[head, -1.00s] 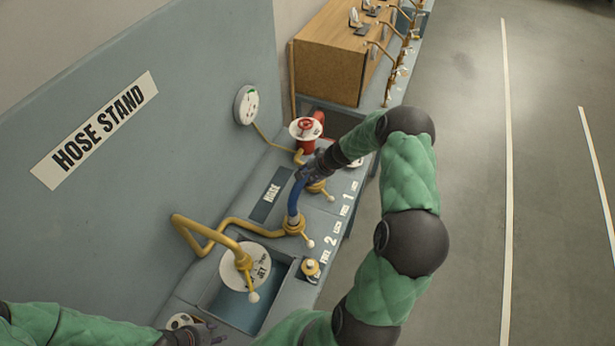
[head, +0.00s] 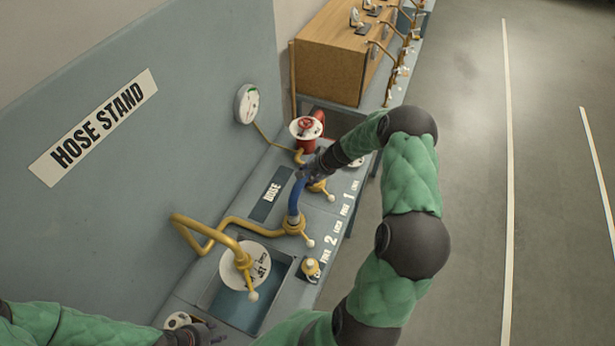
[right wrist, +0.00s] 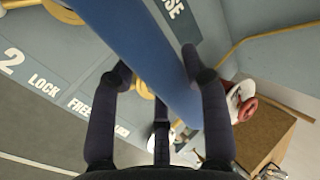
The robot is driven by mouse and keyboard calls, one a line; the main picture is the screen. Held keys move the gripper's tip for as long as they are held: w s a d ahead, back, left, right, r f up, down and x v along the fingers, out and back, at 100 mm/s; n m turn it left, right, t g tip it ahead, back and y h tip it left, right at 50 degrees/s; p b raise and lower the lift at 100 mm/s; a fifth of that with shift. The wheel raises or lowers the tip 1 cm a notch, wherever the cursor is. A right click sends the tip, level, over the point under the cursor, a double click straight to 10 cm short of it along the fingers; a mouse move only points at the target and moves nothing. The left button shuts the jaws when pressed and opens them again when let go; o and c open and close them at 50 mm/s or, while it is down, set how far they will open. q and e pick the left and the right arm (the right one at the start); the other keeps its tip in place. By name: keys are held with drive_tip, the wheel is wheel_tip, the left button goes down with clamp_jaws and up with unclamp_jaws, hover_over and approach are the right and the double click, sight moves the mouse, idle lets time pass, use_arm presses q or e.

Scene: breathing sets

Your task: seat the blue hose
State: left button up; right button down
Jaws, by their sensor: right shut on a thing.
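The blue hose (head: 296,196) stands on the bench, with its lower end at a yellow fitting (head: 294,224) by the number 2. Whether that end is fully seated cannot be told. My right gripper (head: 309,173) is shut on the hose near its upper end. In the right wrist view the hose (right wrist: 150,45) runs between the fingers of my right gripper (right wrist: 157,68). The hose's upper end is hidden by the gripper in the head view. My left gripper (head: 205,335) is low at the bottom edge, away from the hose, and its fingers are unclear.
A second yellow fitting (head: 319,187) is close to my right gripper. A red valve with a white disc (head: 306,129) stands behind it. A bent yellow pipe (head: 198,240) and a recessed tray (head: 275,292) lie nearer. A gauge (head: 247,104) hangs on the wall.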

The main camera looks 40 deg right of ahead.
use_arm(q)
drive_tip(key=shift+w+f, duration=0.1)
drive_tip(key=shift+w, duration=0.25)
use_arm(e)
drive_tip(key=shift+w+f, duration=0.1)
drive_tip(key=shift+w, duration=0.3)
use_arm(q)
drive_tip(key=shift+s, duration=0.25)
use_arm(e)
drive_tip(key=shift+s, duration=0.2)
use_arm(q)
drive_tip(key=shift+w, duration=0.1)
use_arm(e)
drive_tip(key=shift+w, duration=0.1)
use_arm(q)
drive_tip(key=shift+f+b, duration=0.3)
drive_tip(key=shift+b, duration=0.15)
drive_tip(key=shift+f+b, duration=1)
drive_tip(key=shift+f, duration=0.05)
use_arm(e)
drive_tip(key=shift+f, duration=0.85)
drive_tip(key=c, duration=0.5)
unclamp_jaws()
drive_tip(key=shift+c, duration=0.2)
drive_tip(key=shift+s, duration=0.2)
